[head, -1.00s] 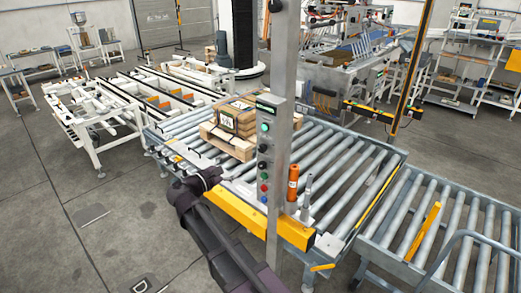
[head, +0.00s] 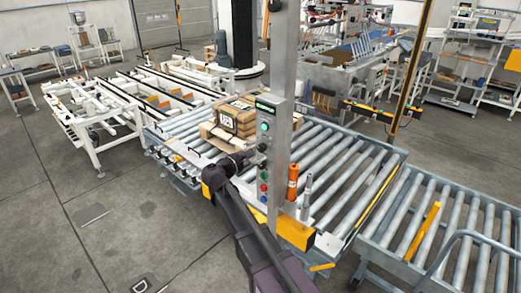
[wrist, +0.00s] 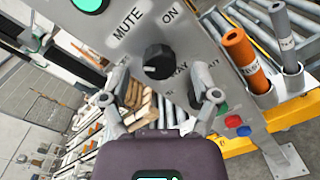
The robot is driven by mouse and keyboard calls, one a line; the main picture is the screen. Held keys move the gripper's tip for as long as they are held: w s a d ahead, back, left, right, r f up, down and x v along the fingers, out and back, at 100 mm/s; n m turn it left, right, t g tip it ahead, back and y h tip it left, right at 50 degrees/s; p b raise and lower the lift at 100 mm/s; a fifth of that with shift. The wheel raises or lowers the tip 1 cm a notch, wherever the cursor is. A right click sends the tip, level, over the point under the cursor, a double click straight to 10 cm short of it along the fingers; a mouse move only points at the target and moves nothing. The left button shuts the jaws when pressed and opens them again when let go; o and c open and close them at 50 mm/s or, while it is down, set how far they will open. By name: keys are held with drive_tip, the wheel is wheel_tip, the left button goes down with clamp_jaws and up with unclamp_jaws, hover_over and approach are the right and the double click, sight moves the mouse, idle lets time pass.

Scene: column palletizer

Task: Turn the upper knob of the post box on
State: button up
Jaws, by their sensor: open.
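The post box is a grey panel (head: 268,185) on the upright post, with lights, dark knobs and coloured buttons. In the wrist view, a black knob (wrist: 158,62) sits on the panel face (wrist: 205,55) below the labels "MUTE" and "ON". The knob's setting is hard to read. My gripper (wrist: 163,97) is open and empty. Its fingertips are to the left and right of the knob in the picture, with the knob just beyond them; no contact is visible. In the head view my gripper (head: 246,156) is at the panel's left edge, its tips partly hidden.
A green light (wrist: 88,4) is above the knob; red (wrist: 232,121) and blue buttons are lower on the panel. An orange cylinder (head: 293,182) stands right of the post. A roller conveyor (head: 335,160) carries stacked packages (head: 236,114) on a pallet behind it.

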drive_tip(key=shift+x, duration=0.95)
clamp_jaws()
